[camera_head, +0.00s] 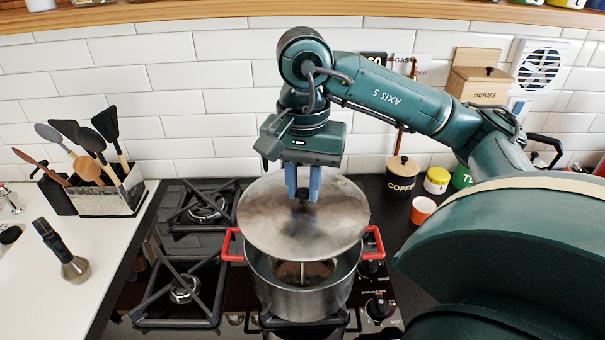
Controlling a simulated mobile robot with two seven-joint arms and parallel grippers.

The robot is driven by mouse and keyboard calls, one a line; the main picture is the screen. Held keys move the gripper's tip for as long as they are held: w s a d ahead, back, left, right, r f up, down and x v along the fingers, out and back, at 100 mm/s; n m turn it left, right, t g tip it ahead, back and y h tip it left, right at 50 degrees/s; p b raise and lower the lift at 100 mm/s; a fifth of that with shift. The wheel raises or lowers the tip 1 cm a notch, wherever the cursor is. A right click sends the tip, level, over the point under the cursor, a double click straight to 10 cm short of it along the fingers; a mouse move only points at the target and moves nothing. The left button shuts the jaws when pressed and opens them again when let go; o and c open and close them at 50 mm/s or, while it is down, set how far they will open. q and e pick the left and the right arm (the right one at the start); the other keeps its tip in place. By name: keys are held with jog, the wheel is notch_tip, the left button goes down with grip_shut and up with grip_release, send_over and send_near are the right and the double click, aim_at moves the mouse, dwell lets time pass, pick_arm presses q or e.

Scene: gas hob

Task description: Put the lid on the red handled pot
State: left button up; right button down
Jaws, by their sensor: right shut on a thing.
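The red handled pot (300,292) is a steel pot on the right front part of the hob, with a red handle on each side. The round steel lid (270,225) is tilted above the pot, covering its back part in this view. The pot's front opening shows, with something inside that I cannot make out. My right gripper (303,192) points down and is shut on the lid's dark knob. My left gripper is not in view.
The gas hob's left burners (184,290) are empty. A utensil holder (110,195) stands on the left counter near a dark-handled tool (62,252). A coffee canister (402,177) and an orange cup (422,210) stand to the right. The tiled wall (200,75) is behind.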

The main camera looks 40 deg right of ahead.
aim_at(303, 204)
jog(key=shift+s+a+f+b, duration=0.1)
jog(key=shift+f+b, duration=0.2)
jog(key=shift+f, duration=0.5)
notch_tip(303, 204, down, 4)
jog(key=b, duration=0.3)
jog(key=shift+r, duration=0.25)
jog(key=shift+f+b, duration=0.5)
jog(key=shift+b, duration=0.05)
pick_arm(q)
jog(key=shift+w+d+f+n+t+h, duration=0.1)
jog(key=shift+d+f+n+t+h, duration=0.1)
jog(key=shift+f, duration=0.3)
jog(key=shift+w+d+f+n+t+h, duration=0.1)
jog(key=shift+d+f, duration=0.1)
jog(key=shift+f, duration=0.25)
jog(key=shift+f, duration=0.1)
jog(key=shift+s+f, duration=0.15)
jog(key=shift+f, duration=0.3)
jog(key=shift+b, duration=0.4)
